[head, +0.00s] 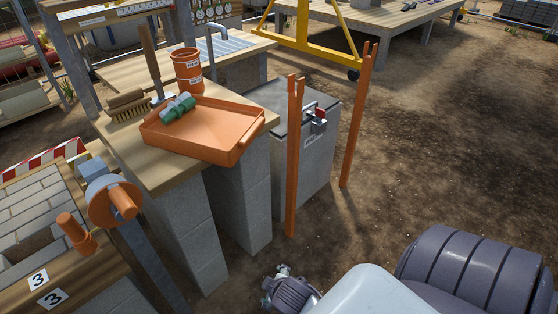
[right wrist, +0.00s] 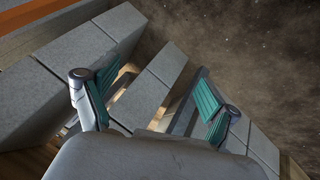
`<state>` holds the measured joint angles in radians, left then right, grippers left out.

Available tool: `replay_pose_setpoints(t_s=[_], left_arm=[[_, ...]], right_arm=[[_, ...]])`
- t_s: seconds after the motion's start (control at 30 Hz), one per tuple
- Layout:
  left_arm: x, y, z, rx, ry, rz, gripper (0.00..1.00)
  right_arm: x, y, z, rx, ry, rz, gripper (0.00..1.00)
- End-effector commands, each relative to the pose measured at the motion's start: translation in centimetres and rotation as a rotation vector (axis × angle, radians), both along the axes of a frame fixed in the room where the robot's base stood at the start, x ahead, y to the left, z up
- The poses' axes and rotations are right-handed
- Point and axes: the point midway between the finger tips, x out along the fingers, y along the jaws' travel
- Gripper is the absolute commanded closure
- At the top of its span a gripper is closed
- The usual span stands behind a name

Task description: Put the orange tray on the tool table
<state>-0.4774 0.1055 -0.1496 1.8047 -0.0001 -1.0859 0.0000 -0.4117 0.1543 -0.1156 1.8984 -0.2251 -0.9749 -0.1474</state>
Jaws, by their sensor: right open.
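The orange tray (head: 205,133) lies flat on a wooden table top (head: 160,172) carried on grey block legs, its near end close to the table's right edge. A green and grey roller-like item (head: 178,108) lies in its left part. My right gripper (head: 282,272) is low in front of the table, apart from the tray. In the right wrist view my right gripper (right wrist: 155,88) is open, with nothing held between its teal pads and grey blocks beyond. My left gripper is not in view. A wooden table (head: 390,14) with dark tools stands at the back right.
A yellow frame (head: 310,38) stands behind. Open dirt ground (head: 440,140) lies right.

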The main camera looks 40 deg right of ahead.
Motion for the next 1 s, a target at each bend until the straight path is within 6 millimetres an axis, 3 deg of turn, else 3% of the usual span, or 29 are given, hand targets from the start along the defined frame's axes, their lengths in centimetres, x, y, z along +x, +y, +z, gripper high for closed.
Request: replay_pose_setpoints(t_s=[0.03, 0.1, 0.27, 0.8, 1.0], left_arm=[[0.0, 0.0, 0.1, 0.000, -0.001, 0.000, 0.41], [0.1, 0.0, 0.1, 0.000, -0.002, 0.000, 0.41], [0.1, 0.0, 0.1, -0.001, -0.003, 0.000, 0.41], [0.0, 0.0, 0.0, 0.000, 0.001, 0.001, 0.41], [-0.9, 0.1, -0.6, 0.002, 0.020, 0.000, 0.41]], right_arm=[[-2.6, 1.6, -2.3, 0.083, 0.080, -0.048, 0.13], [-5.4, 3.5, -4.5, 0.177, 0.171, -0.109, 0.13], [-9.0, 6.0, -6.6, 0.286, 0.284, -0.185, 0.13], [-9.3, 6.2, -6.8, 0.296, 0.293, -0.193, 0.13], [-10.1, 6.1, -7.3, 0.291, 0.311, -0.194, 0.13]])
